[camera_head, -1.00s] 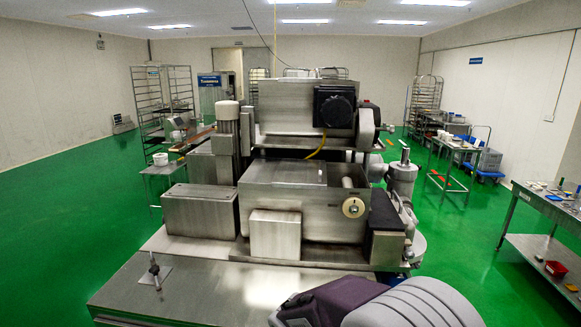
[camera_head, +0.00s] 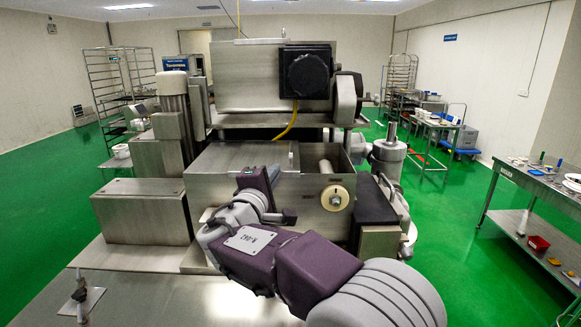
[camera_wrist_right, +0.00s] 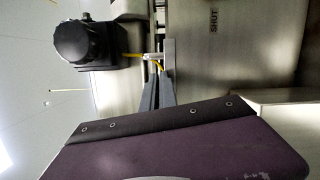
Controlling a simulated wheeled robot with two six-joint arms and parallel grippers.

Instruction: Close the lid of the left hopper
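The encrusting machine stands in front of me. Its front steel hopper box has a flat metal lid or cover (camera_head: 235,157) over its left part in the head view. The right part is open, with a roller (camera_head: 326,166) showing inside. My right gripper (camera_head: 277,174) is at the front of this box, by the cover's right side. In the right wrist view, its dark fingers (camera_wrist_right: 160,92) lie close together and look shut, with nothing clearly between them. A steel panel marked SHUT (camera_wrist_right: 214,35) is to their right there. Whether they touch anything cannot be told. My left gripper is out of view.
An upper steel housing with a black square unit (camera_head: 305,72) rises behind the box, with a yellow cable (camera_head: 287,126) below it. A steel block (camera_head: 142,212) stands to the left. A side table (camera_head: 540,182) is at the right. Green floor is clear between.

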